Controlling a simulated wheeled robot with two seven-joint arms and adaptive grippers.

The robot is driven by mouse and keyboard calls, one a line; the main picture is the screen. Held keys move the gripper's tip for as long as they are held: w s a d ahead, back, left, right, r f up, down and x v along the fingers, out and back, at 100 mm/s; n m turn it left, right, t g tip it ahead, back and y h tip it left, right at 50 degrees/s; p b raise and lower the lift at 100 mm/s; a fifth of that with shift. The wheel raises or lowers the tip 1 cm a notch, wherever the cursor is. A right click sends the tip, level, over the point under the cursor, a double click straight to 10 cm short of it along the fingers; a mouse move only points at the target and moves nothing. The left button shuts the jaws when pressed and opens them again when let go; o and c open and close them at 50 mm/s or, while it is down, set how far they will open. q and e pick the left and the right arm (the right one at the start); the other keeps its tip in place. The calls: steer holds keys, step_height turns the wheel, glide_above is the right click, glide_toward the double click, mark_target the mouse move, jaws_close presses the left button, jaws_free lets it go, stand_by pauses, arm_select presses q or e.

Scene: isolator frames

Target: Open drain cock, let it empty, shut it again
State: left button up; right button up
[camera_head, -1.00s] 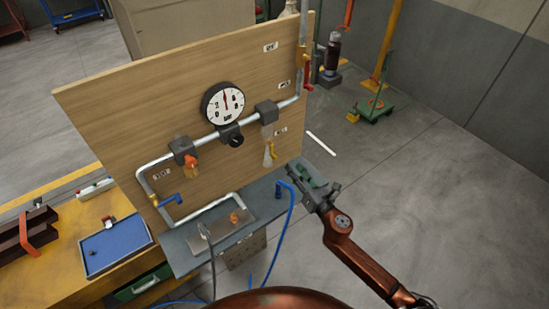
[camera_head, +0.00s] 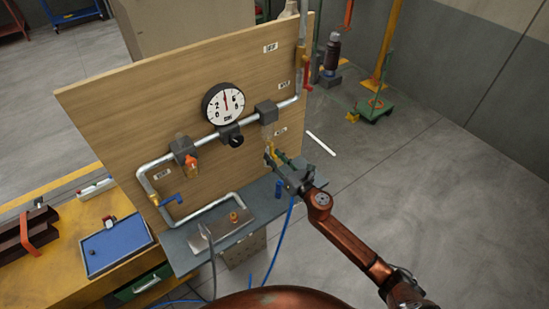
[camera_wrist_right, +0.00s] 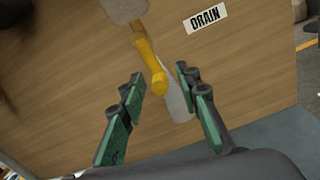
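The drain cock has a yellow lever (camera_wrist_right: 150,62), seen in the right wrist view beside a plate marked DRAIN (camera_wrist_right: 206,18). The lever hangs down at a slant below a grey body, with a pale tube (camera_wrist_right: 178,103) behind its lower end. My right gripper (camera_wrist_right: 158,82) is open, with one green-padded finger on each side of the lever's lower end. No clear contact shows. In the head view my right gripper (camera_head: 275,157) is at the cock (camera_head: 269,149), under the right-hand block of the pipe, and partly covers it. My left gripper is not in view.
The wooden panel (camera_head: 120,115) also carries a gauge (camera_head: 223,104), an orange part (camera_head: 192,164), a blue lever (camera_head: 171,199) and a red lever (camera_head: 306,76). A blue hose (camera_head: 280,245) hangs below my right arm.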

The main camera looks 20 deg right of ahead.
steer(key=shift+c, duration=0.7)
jaws_close()
steer(key=shift+r+m, duration=0.1)
steer(key=shift+m, duration=0.2)
steer(key=s+a+r+m+p, duration=0.1)
steer(key=m+p, duration=0.3)
steer(key=m, duration=0.4)
steer(key=a+r+m+p, duration=0.3)
steer(key=m+p, duration=0.2)
steer(key=m, duration=0.4)
steer(key=shift+s+a+r, duration=0.25)
steer(key=shift+s, duration=0.15)
steer(key=shift+m+p, duration=0.3)
steer(key=shift+m, duration=0.1)
